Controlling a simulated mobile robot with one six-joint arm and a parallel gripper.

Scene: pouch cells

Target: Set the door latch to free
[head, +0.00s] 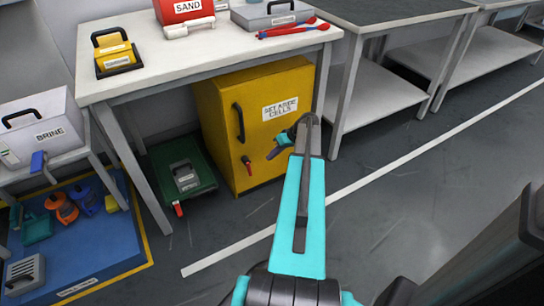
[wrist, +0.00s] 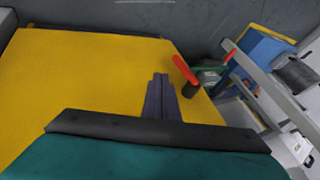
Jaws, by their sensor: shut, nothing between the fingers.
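The door latch (head: 248,166) is a small red lever with a dark pivot, low on the left part of the yellow cabinet's door (head: 275,150). The door also has a black handle (head: 239,122) and a label reading "SET ASIDE CELLS". The latch shows in the wrist view (wrist: 184,70), red and slanted, with its dark part lower right. My gripper (head: 272,154) is in front of the door, right of the latch in the head view. In the wrist view its fingers (wrist: 159,78) are together and empty, left of the latch with a visible gap.
A green tray (head: 205,185) with a grey case stands on the floor left of the cabinet. A white table (head: 225,45) stands over the cabinet, with its leg (head: 148,180) left of the tray. A blue mat (head: 100,245) lies farther left. Floor in front is clear.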

